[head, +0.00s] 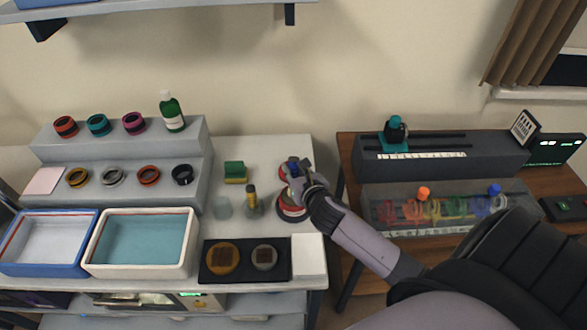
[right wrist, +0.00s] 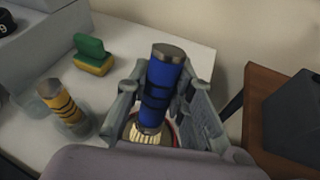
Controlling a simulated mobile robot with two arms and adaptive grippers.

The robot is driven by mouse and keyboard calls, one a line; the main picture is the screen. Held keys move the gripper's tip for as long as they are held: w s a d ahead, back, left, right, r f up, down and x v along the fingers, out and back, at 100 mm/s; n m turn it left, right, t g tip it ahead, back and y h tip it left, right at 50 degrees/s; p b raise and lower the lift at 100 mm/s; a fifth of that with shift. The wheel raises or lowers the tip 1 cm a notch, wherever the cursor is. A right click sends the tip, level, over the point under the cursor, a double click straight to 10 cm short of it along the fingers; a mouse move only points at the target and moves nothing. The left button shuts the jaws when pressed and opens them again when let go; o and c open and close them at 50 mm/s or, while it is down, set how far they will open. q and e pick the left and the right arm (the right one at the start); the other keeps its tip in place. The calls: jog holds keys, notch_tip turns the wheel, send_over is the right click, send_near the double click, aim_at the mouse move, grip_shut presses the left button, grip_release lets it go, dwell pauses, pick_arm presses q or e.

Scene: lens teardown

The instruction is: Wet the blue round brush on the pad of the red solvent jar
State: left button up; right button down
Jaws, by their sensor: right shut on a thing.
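My right gripper (head: 303,179) is shut on the blue round brush (right wrist: 160,90), which also shows small between the fingers in the head view (head: 291,167). In the right wrist view the brush is near upright, with its pale bristles at the lower end, over the jar. The red solvent jar (head: 291,210) stands on the white table under my right gripper. Only a curved part of its rim shows behind the bristles in the right wrist view. I cannot tell whether the bristles touch the pad. My left gripper is not in view.
A yellow-banded brush (right wrist: 58,102) stands in a clear holder beside the jar. A green and yellow sponge (head: 235,172) lies behind it. A dark tray (head: 244,275) with two round pieces and a white pad (head: 309,254) are in front. A gap separates this table from the brown one (head: 346,150).

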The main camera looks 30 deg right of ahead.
aim_at(293, 160)
jog(key=shift+f+b, duration=0.35)
jog(key=shift+f, duration=0.25)
dwell(0.7)
jog(key=shift+s+f, duration=0.1)
jog(key=shift+f, duration=0.1)
dwell(1.3)
notch_tip(293, 160, up, 8)
jog(key=p, duration=0.8)
jog(key=shift+f, duration=0.25)
jog(key=shift+f, duration=0.1)
dwell(0.4)
